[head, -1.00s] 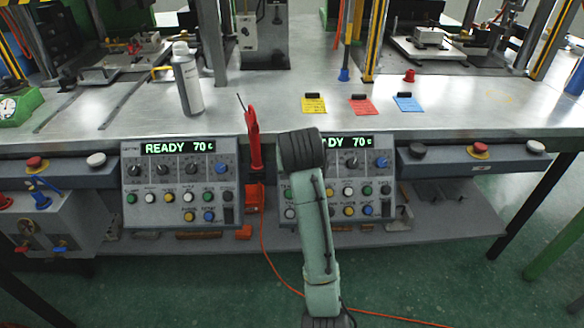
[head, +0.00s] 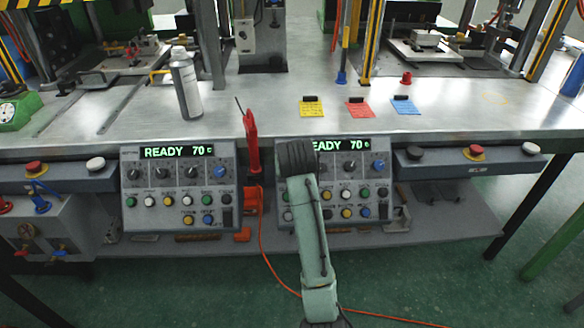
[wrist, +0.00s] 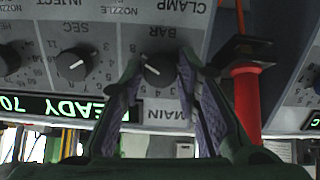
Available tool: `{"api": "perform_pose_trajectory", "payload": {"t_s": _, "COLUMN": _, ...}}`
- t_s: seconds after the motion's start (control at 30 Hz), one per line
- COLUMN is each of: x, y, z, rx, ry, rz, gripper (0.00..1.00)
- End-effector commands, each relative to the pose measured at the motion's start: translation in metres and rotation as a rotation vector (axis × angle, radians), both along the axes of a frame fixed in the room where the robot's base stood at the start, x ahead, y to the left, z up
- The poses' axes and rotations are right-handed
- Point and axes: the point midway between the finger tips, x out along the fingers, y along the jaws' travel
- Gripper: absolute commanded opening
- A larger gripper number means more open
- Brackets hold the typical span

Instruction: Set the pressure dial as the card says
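In the head view my arm hides the gripper and the dial. Yellow (head: 312,109), red (head: 360,110) and blue (head: 404,107) cards lie on the bench; their writing is too small to read.
A red-handled tool (head: 251,135) hangs left of the right panel, close to my gripper in the wrist view (wrist: 246,100). Another dial (wrist: 75,65) is beside the pressure dial. The left panel (head: 150,220) and a spray can (head: 187,88) are farther left. An orange cord (head: 270,265) runs below.

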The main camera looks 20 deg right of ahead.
Motion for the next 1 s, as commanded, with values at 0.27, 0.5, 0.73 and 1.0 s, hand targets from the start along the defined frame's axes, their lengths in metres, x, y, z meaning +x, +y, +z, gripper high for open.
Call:
{"api": "perform_pose_trajectory", "payload": {"t_s": 0.27, "x": -0.0001, "y": 0.0, "z": 0.0004, "rx": 0.0, "ry": 0.0, "rz": 0.0, "gripper": 0.09}}
{"api": "perform_pose_trajectory", "payload": {"t_s": 0.5, "x": 0.0, "y": 0.0001, "z": 0.0003, "rx": -0.001, "ry": 0.0, "rz": 0.001, "gripper": 0.0}}
{"api": "perform_pose_trajectory", "payload": {"t_s": 0.73, "x": 0.0001, "y": 0.0003, "z": 0.0004, "rx": -0.029, "ry": 0.008, "rz": 0.025, "gripper": 0.0}}
{"api": "perform_pose_trajectory", "payload": {"t_s": 1.0, "x": 0.0001, "y": 0.0011, "z": 0.0004, "rx": -0.148, "ry": 0.042, "rz": 0.129, "gripper": 0.0}}
